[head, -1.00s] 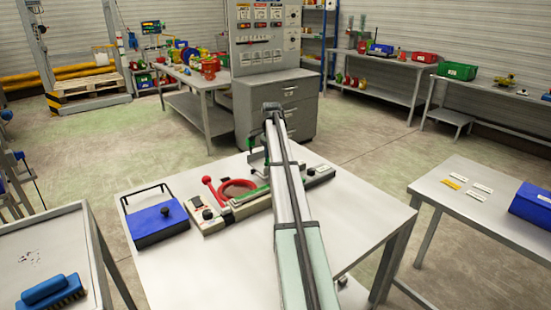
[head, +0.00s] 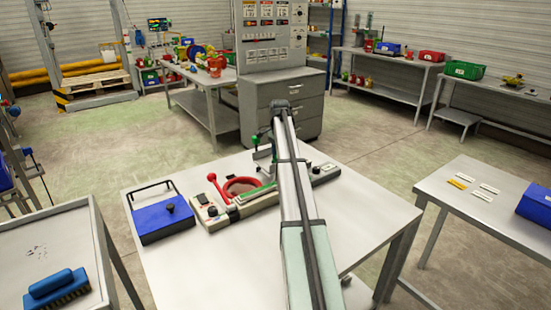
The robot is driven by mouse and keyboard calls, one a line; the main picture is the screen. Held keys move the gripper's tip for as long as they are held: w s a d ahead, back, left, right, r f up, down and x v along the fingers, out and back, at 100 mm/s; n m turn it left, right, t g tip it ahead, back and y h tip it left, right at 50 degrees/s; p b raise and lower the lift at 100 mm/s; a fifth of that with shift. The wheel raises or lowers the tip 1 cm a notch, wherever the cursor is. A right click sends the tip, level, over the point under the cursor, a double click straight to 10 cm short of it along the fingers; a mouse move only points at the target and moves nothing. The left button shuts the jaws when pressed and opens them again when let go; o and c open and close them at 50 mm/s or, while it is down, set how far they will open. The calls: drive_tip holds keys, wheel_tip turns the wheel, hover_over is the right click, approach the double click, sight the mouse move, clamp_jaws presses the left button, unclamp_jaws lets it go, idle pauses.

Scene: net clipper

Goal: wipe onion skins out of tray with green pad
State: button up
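On the work table (head: 220,271) stands a long, pale clipper machine (head: 209,218) with a red ring (head: 243,186), a red-knobbed lever and a green strip (head: 257,193). My arm reaches across the table and over this machine, covering part of it. A small green-topped part (head: 255,140) shows just left of the arm. I cannot tell whether it is the green pad. I cannot make out an onion-skin tray; tiny dark specks (head: 36,251) lie on the grey left-hand table (head: 70,235).
A blue box (head: 163,221) with a black knob and handle stands left of the machine. A blue brush (head: 58,288) lies on the left-hand table. A right-hand table (head: 455,215) carries small labels and a blue bin (head: 536,204). The work table's front is largely clear.

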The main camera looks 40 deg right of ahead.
drive_tip(key=shift+d, duration=0.75)
drive_tip(key=shift+a+r, duration=0.1)
drive_tip(key=shift+a, duration=2.35)
drive_tip(key=shift+r, duration=3)
drive_tip(key=shift+r, duration=0.1)
wheel_tip(320, 180, up, 3)
drive_tip(key=shift+f, duration=0.1)
